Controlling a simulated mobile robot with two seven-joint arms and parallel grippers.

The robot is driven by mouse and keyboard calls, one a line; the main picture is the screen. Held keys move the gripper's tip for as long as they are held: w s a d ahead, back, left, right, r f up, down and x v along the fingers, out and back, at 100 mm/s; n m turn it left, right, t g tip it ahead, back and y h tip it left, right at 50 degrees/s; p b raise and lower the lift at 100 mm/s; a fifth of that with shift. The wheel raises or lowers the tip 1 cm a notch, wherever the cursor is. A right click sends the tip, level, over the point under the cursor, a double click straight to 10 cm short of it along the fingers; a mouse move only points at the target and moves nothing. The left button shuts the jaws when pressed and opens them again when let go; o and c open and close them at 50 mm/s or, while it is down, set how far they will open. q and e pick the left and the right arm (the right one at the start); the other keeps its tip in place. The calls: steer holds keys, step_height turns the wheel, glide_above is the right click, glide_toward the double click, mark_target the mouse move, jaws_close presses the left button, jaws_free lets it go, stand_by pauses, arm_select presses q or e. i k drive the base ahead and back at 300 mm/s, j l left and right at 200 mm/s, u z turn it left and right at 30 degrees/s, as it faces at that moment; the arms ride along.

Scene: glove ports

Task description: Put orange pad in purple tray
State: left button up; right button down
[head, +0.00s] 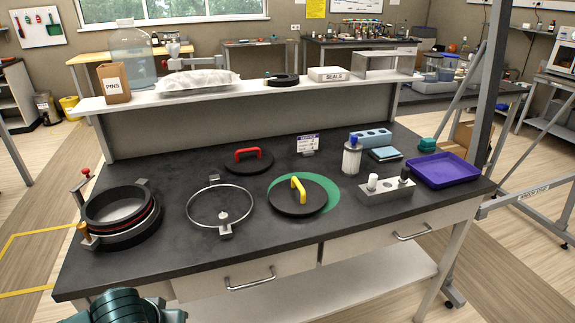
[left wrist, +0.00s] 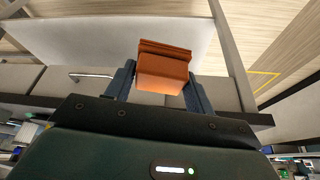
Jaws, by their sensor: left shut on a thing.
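The orange pad (left wrist: 163,72) is between the two fingers of my left gripper (left wrist: 160,88) in the left wrist view. The gripper is shut on it, and the pad is clear of any surface there. In the head view only a teal part of my left arm shows at the bottom left edge; the gripper and pad are out of that picture. The purple tray (head: 443,170) lies flat and empty on the right end of the dark worktop, far from that arm. My right gripper is in neither view.
On the worktop (head: 160,258) stand a black ring port (head: 120,215), a clamp ring (head: 221,207), a yellow-handled lid (head: 297,197) on a green disc, a red-handled lid (head: 248,160), a bottle (head: 352,157) and a grey block (head: 385,188). A shelf (head: 225,95) runs behind. The front left worktop is clear.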

mark_target(448, 171)
steer(key=i+l, duration=0.1)
steer(key=l, duration=0.35)
steer(key=i+l, duration=0.1)
steer(key=l, duration=0.35)
steer(key=i+l, duration=0.1)
steer(key=l, duration=0.35)
steer(key=i+l, duration=0.1)
steer(key=l, duration=0.35)
steer(key=i+l, duration=0.1)
steer(key=l, duration=0.35)
steer(key=i+l, duration=0.1)
steer(key=l, duration=0.8)
steer(key=i+l+z, duration=0.1)
steer(key=l, duration=0.35)
steer(key=i, duration=0.05)
